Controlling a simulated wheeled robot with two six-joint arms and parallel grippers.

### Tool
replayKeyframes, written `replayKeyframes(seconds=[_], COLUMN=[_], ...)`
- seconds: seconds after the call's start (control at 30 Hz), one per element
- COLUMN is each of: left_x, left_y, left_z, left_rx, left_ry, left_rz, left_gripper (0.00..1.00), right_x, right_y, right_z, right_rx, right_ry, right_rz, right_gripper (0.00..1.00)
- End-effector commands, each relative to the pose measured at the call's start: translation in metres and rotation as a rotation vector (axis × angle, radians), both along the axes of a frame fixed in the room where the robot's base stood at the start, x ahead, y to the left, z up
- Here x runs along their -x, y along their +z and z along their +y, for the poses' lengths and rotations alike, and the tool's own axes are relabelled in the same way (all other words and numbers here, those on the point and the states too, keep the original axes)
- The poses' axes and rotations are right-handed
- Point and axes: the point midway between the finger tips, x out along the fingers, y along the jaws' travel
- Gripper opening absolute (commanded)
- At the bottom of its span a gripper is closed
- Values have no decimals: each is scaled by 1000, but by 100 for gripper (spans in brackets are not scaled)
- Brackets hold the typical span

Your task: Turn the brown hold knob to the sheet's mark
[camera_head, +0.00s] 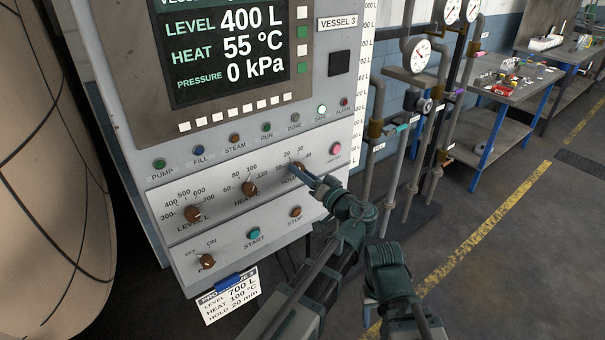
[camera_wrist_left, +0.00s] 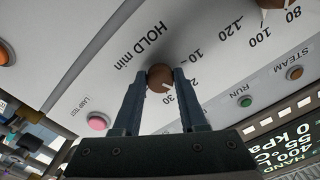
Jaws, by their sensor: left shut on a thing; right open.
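The brown hold knob (camera_head: 299,167) is at the right end of the knob row on the grey control panel (camera_head: 225,235). My left gripper (camera_head: 308,176) is shut on it, one finger on each side in the left wrist view (camera_wrist_left: 160,84). There the knob (camera_wrist_left: 159,74) shows a white pointer mark directed toward the 20 to 30 part of its scale; a finger partly covers the numbers, so I cannot tell the exact value. The sheet (camera_head: 230,297) below the panel reads level 700 L, heat 100 °C, hold 20 min. My right gripper (camera_head: 385,253) is open, low and away from the panel.
The level knob (camera_head: 193,214) and heat knob (camera_head: 249,188) sit left of the hold knob. A pink lamp test button (camera_head: 336,149) is close on its right. Start (camera_head: 254,234) and stop (camera_head: 296,212) buttons are below. Pipes with gauges (camera_head: 417,55) stand right of the panel.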

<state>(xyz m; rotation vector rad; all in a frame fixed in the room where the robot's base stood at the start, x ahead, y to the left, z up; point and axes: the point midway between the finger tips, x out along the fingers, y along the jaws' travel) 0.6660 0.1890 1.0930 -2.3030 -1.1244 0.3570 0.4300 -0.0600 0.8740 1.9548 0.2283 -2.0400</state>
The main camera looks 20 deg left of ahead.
Motion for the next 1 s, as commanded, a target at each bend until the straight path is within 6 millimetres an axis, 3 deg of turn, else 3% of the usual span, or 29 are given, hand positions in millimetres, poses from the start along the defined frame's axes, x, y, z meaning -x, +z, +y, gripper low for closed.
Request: replayKeyframes(seconds=[0.43,0.47,0.6,1.0], left_x=[2,2,1,1], left_y=[-2,-2,-2,-1], left_z=[0,0,0,0], left_rx=[11,11,9,6], left_ry=[2,2,1,0], left_rz=[-3,-3,-3,-4], left_gripper=[0,47,72,72], right_x=[0,0,0,0], right_y=[-1,-1,-1,0], right_z=[0,0,0,0], right_rx=[0,0,0,0], right_ry=[0,0,0,0], right_rz=[0,0,0,0], right_gripper=[50,50,50,50])
